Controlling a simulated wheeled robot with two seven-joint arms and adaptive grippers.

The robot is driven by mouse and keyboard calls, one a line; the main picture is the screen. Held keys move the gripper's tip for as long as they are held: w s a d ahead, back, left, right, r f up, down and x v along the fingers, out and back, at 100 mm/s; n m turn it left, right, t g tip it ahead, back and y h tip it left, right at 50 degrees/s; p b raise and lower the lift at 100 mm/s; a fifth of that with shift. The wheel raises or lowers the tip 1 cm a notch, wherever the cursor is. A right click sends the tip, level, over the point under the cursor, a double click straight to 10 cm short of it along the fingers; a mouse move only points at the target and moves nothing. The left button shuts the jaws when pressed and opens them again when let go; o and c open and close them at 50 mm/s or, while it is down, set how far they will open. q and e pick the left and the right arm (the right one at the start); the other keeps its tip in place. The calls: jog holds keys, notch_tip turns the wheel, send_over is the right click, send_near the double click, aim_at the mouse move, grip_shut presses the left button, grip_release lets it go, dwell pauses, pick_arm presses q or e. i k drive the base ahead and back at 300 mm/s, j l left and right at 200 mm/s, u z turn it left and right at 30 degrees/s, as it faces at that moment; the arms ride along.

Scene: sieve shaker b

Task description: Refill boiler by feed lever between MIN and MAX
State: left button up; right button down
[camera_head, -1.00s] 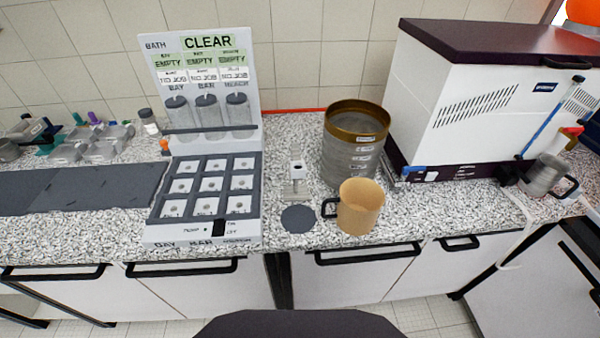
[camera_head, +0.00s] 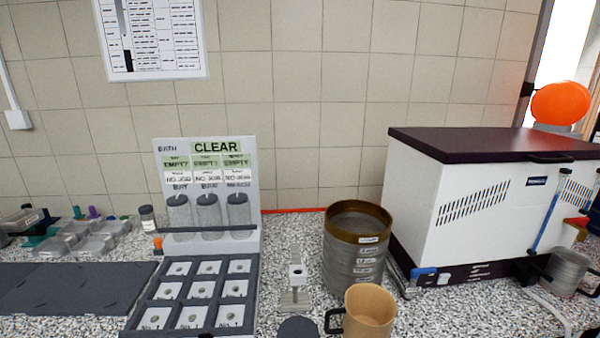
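The boiler looks to be the large white box (camera_head: 465,205) with a dark lid at the right of the counter. A blue sight tube (camera_head: 550,215) runs up its front right side; its MIN and MAX marks are too small to read. A small red and yellow part (camera_head: 577,222), possibly the feed lever, shows at the right of the tube. A grey metal mug (camera_head: 566,270) stands below the tube. Neither of my grippers is in view.
A brass-rimmed sieve stack (camera_head: 355,245) stands left of the boiler, with a tan mug (camera_head: 368,310) before it. A bath rack marked CLEAR (camera_head: 215,147) and a sample tray (camera_head: 258,280) stand mid-left. An orange ball-shaped thing (camera_head: 560,102) is behind the boiler.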

aim_at(415, 272)
jog(key=z, duration=1.3)
jog(key=l+u, duration=0.25)
jog(key=l, duration=0.35)
jog(key=i, duration=0.1)
